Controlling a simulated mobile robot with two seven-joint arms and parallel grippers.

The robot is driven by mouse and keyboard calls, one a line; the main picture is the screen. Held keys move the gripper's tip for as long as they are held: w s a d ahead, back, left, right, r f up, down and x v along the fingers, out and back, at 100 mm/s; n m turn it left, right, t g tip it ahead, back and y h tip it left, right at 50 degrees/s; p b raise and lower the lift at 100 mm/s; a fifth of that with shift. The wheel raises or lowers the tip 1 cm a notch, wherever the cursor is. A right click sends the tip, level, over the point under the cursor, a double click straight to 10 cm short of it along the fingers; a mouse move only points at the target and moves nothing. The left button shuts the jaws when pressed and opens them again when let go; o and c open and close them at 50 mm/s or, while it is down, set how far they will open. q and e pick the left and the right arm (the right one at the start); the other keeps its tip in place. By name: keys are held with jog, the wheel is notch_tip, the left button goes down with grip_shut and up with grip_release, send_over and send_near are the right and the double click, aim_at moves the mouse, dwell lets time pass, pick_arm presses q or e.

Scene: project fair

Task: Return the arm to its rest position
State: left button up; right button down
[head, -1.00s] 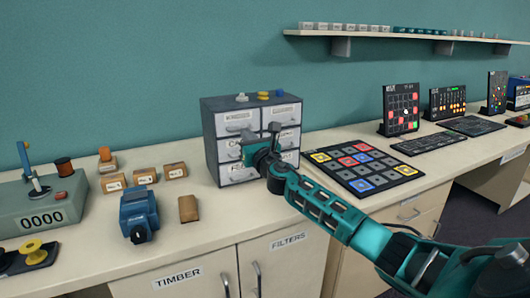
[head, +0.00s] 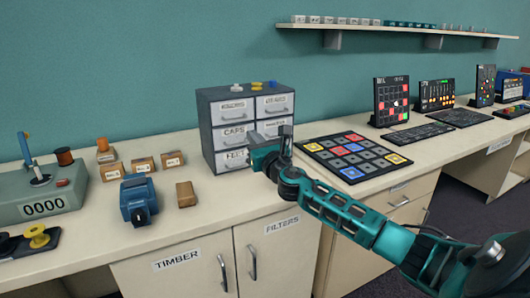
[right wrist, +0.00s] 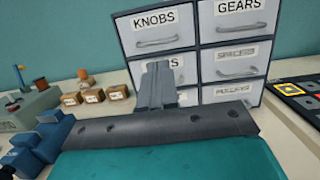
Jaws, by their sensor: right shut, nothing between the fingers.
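My right gripper (head: 268,136) is shut and empty. In the head view it is in front of the right half of the grey drawer cabinet (head: 205,113), and its arm comes in from the lower right. In the right wrist view the shut fingers (right wrist: 158,88) stand up in front of the cabinet (right wrist: 193,50) and hide part of a drawer label. The cabinet's drawers look closed. The KNOBS (right wrist: 155,30) and GEARS (right wrist: 238,18) drawers are at its top. My left gripper is not in view.
A black board with coloured squares (head: 322,157) lies right of the cabinet. A blue device (head: 138,200), small brown boxes (head: 143,165) and a grey counter machine (head: 75,190) stand to the left. Upright panels (head: 391,101) stand farther right. Bare counter lies in front of the cabinet.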

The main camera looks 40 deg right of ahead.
jog(key=v, duration=0.6)
